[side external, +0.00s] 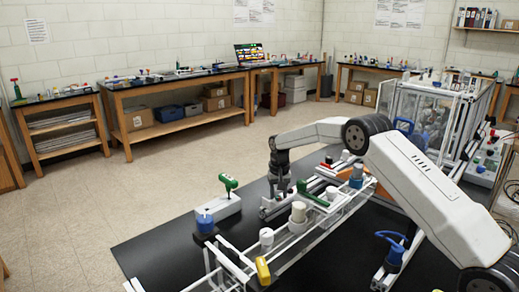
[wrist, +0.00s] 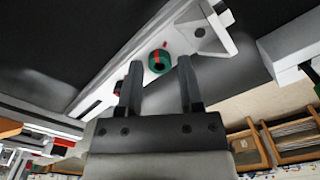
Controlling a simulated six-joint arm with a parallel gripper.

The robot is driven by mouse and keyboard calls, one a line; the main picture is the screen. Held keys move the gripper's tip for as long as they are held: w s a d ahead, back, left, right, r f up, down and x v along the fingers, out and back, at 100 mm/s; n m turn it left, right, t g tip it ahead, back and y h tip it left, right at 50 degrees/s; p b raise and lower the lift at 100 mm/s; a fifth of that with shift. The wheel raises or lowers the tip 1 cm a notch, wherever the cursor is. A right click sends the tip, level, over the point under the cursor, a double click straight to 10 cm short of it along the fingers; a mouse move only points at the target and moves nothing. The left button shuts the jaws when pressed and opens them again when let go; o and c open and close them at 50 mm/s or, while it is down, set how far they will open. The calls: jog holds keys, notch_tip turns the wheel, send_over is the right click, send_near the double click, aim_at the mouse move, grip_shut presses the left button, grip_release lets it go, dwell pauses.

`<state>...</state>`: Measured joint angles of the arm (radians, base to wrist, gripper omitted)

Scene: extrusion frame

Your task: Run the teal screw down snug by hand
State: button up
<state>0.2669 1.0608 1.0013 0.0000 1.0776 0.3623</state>
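The teal screw (wrist: 157,68) shows in the wrist view as a round teal head with a red mark on it. It sits against a white frame bar (wrist: 98,92), between the tips of my gripper (wrist: 160,61) as seen from the wrist. My gripper is open, with a finger on each side of the screw head and visible gaps. I cannot tell how far the tips are from it in depth.
A green-handled tool (side external: 228,183) stands in a white block, with a blue-topped container (side external: 204,222) close by. White cylinders (side external: 298,212), a green handle (side external: 312,194) and a yellow piece (side external: 263,270) sit along the white frame. The black table (side external: 160,246) is clear at front left.

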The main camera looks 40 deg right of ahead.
aim_at(278, 199)
jog(key=shift+r, duration=0.1)
jog(key=shift+r, duration=3.8)
